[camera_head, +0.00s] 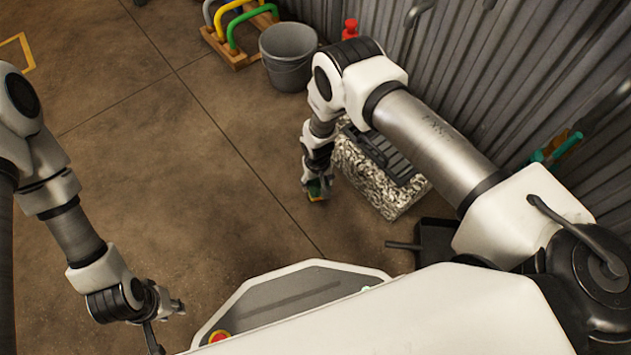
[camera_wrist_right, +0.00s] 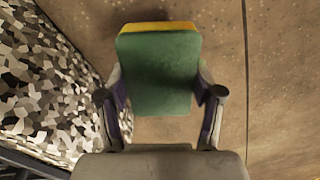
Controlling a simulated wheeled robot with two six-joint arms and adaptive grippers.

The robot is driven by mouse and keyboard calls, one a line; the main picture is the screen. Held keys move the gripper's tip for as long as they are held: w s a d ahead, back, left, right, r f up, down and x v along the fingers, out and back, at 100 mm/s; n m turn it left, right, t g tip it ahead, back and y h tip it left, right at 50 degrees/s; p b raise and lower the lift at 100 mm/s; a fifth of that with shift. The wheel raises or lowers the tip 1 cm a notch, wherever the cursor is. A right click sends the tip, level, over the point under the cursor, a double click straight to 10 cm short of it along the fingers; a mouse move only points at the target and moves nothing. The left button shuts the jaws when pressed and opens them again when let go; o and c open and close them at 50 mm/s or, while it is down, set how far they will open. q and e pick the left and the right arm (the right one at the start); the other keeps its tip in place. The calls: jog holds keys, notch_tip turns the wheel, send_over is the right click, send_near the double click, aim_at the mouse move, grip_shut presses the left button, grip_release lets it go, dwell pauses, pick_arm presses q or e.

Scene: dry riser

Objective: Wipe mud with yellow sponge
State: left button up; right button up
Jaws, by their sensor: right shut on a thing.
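The sponge (camera_wrist_right: 158,75) shows in the right wrist view, with a green face toward the camera and a yellow edge at the top. My right gripper (camera_wrist_right: 160,98) is shut on it, one finger on each side. In the head view the sponge (camera_head: 317,189) is small and partly hidden below the right gripper (camera_head: 318,180), beside the speckled block. Whether it touches anything beneath is unclear. My left gripper (camera_head: 168,327) is empty, low at the left, its fingers spread apart. I cannot make out a distinct mud patch.
A speckled block (camera_head: 385,190) with a dark grate on top stands right of the sponge; it also fills the left of the wrist view (camera_wrist_right: 40,85). A grey bucket (camera_head: 288,60) and a colored-handle rack (camera_head: 235,30) stand by the corrugated wall. Brown floor is open at left.

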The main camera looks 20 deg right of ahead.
jog(key=shift+r+p, duration=1)
jog(key=shift+r, duration=0.45)
